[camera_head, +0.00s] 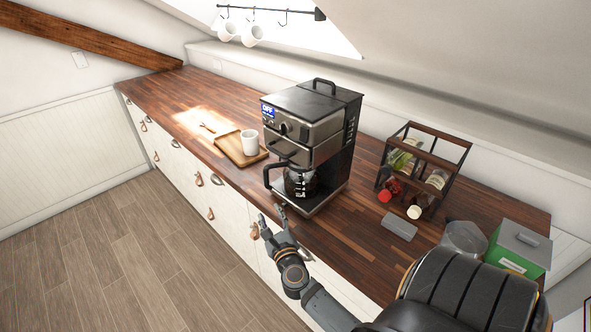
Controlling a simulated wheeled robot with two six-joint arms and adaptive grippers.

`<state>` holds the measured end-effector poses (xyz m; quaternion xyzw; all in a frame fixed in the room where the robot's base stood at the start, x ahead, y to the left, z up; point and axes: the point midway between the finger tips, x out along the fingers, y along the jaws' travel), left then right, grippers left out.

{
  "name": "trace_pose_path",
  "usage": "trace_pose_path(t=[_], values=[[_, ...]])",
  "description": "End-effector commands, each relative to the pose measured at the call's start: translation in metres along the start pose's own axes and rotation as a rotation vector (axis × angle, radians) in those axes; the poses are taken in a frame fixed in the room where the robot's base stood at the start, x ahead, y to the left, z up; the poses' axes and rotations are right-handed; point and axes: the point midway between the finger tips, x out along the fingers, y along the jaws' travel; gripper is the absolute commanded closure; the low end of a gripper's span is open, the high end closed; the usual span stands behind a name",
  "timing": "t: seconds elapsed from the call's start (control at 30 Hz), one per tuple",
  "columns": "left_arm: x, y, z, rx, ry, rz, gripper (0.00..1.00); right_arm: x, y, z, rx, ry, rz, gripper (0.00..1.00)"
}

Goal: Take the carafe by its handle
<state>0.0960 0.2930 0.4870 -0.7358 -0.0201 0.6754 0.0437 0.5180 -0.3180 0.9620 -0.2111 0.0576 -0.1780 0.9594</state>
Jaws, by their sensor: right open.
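The glass carafe (300,184) sits inside the black and steel coffee maker (313,118) on the wooden counter. Its black handle (270,172) sticks out to the left and front of the machine. My right gripper (271,216) is in front of the counter edge, below and near the handle, apart from it. Its fingers are spread and nothing is between them. My left gripper is not in view.
A wooden tray (231,150) with a white cup (250,142) lies left of the machine. A bottle rack (437,150), a grey block (399,228), a moka pot (464,238) and a green box (518,250) stand to the right. The counter's far left is mostly clear.

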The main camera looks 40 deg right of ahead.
Motion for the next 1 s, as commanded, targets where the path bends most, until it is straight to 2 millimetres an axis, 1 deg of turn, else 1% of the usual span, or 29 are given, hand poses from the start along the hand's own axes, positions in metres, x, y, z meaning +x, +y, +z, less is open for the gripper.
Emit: trace_pose_path(t=[0.03, 0.07, 0.1, 0.2, 0.3, 0.37, 0.5, 0.6, 0.7, 0.8, 0.87, 1.0], values=[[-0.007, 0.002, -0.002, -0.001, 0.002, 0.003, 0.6, 0.0, -0.017, 0.026, 0.153, -0.011, -0.034, 0.57], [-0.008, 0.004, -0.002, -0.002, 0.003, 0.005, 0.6, -0.001, -0.023, 0.035, 0.233, -0.015, -0.049, 0.57], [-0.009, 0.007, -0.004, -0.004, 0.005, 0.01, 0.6, -0.001, -0.03, 0.045, 0.318, -0.017, -0.062, 0.57], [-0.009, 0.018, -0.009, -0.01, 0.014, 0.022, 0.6, -0.002, -0.037, 0.056, 0.43, -0.021, -0.078, 0.57], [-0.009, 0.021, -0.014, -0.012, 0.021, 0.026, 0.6, -0.001, -0.038, 0.056, 0.449, -0.02, -0.079, 0.57], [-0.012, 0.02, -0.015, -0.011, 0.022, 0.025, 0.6, 0.005, -0.039, 0.058, 0.447, -0.022, -0.078, 0.57], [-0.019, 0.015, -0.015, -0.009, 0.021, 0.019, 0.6, 0.03, -0.041, 0.059, 0.442, -0.023, -0.079, 0.57], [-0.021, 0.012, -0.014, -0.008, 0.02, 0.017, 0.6, 0.044, -0.042, 0.058, 0.442, -0.022, -0.078, 0.57], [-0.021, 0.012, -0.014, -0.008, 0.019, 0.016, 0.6, 0.051, -0.042, 0.056, 0.442, -0.021, -0.078, 0.57], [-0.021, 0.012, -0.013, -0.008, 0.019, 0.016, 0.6, 0.052, -0.042, 0.056, 0.441, -0.021, -0.078, 0.57], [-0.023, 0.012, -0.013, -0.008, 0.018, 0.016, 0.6, 0.058, -0.042, 0.056, 0.441, -0.022, -0.078, 0.57], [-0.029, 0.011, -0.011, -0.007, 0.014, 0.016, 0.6, 0.083, -0.043, 0.054, 0.439, -0.022, -0.079, 0.57]])
